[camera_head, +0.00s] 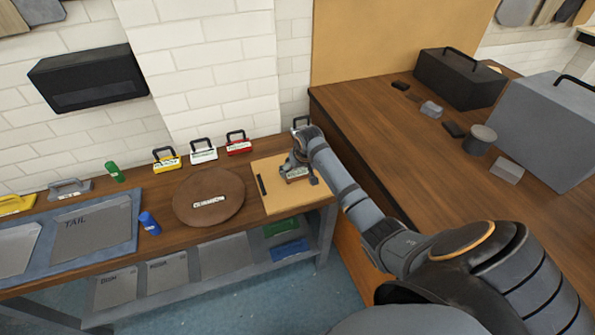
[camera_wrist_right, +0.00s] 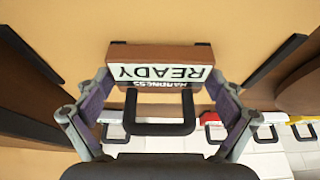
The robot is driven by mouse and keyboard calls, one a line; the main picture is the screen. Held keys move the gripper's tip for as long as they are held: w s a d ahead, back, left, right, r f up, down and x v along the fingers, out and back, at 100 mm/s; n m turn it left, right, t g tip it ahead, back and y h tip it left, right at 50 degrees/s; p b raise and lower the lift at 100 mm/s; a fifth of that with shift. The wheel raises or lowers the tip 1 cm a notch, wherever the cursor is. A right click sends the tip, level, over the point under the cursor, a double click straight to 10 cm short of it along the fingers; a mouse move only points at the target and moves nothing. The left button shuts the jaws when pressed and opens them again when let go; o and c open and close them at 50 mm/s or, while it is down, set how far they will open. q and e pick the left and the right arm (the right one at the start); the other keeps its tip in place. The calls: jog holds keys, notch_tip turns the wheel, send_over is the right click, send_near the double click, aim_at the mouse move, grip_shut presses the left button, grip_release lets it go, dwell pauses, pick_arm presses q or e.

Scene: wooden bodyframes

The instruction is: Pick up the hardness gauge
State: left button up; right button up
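In the head view my right gripper (camera_head: 298,164) is over the tan board, close to the READY block (camera_head: 296,173). My left gripper is not in view.
Items with yellow (camera_head: 167,163), white (camera_head: 203,154) and red (camera_head: 238,146) labels and black handles stand along the wall. A round brown disc (camera_head: 208,187) lies left of the board. The higher wooden counter (camera_head: 370,115) is at the right.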

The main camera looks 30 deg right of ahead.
aim_at(298, 170)
jog(key=c, duration=0.5)
jog(key=shift+r, duration=0.3)
notch_tip(298, 170, up, 2)
jog(key=shift+w+r+b, duration=0.15)
jog(key=shift+r+b, duration=0.1)
jog(key=shift+b, duration=0.25)
jog(key=s+a+r+b, duration=0.1)
jog(key=s+a+r, duration=0.9)
